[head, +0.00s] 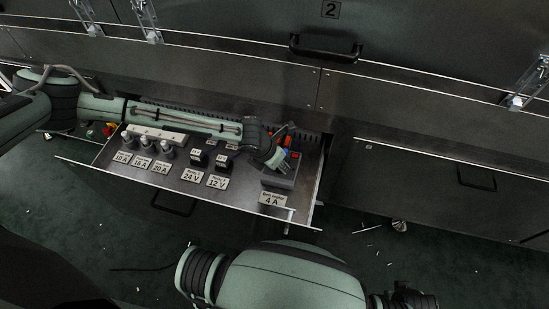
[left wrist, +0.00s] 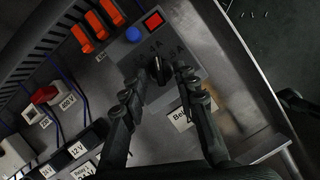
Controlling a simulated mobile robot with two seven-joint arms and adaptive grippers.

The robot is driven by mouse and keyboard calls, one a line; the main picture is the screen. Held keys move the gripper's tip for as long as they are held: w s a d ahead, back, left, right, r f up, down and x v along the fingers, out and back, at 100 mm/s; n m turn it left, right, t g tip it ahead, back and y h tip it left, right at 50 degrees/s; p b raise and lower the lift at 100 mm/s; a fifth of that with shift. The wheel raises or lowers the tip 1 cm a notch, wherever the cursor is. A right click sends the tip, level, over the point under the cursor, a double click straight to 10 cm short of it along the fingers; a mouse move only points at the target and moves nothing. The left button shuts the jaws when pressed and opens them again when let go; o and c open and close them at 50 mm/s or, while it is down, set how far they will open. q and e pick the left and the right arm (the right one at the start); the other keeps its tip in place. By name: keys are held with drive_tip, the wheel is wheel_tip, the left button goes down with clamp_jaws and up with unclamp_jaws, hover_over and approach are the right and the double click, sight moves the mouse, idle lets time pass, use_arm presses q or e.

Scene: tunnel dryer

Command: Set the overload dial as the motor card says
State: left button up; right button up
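The overload unit is a grey box (head: 279,177) at the right end of the open drawer. In the left wrist view its black dial (left wrist: 158,69) has amp markings above it, one reading like 4 A. The dial's exact setting is too small to tell. The motor card (head: 272,198) in front of the box reads 4 A; it is partly hidden by a finger in the left wrist view (left wrist: 181,119). My left gripper (left wrist: 156,78) is open, its fingers on either side of the dial; contact is unclear. My right gripper (head: 408,297) is dark and cut off at the bottom.
A blue button (left wrist: 133,34) and a red button (left wrist: 154,19) sit on the box beyond the dial. Orange parts (left wrist: 96,24) stand beside it. Fuses (head: 146,143) and black blocks (head: 199,157) with cards fill the drawer's left. The drawer's rim (head: 190,193) juts forward.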

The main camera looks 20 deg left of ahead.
use_arm(q)
drive_tip(key=v, duration=1.1)
drive_tip(key=shift+r, duration=0.25)
drive_tip(key=shift+s, duration=0.1)
